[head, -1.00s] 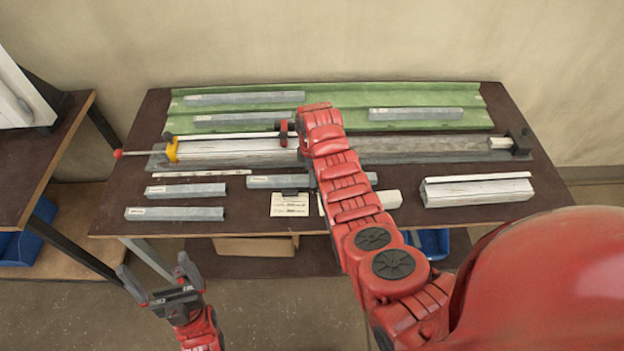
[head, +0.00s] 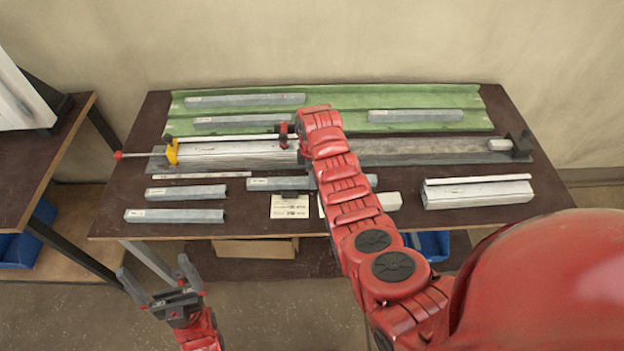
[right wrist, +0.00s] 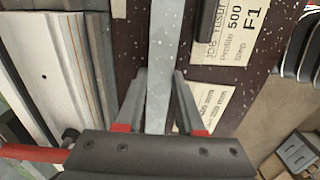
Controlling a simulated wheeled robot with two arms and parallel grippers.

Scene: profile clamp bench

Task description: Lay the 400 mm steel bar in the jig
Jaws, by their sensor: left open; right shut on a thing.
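A grey steel bar (head: 262,184) lies along the front middle of the bench, partly hidden behind my right arm. My right gripper (right wrist: 160,90) has its fingers on either side of this bar (right wrist: 165,40) and is shut on it. In the head view my right arm hides that gripper. I cannot read the bar's length. The jig (head: 420,152) is a long grey rail behind the bar, with white profile in its left part and a dark end stop (head: 521,145) at the right. My left gripper (head: 153,277) is open and empty, low in front of the bench.
Two grey bars (head: 186,192) (head: 175,215) lie at the front left. Several more bars lie on a green mat (head: 340,127) at the back. A yellow clamp (head: 172,152) with a red handle stands at the jig's left.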

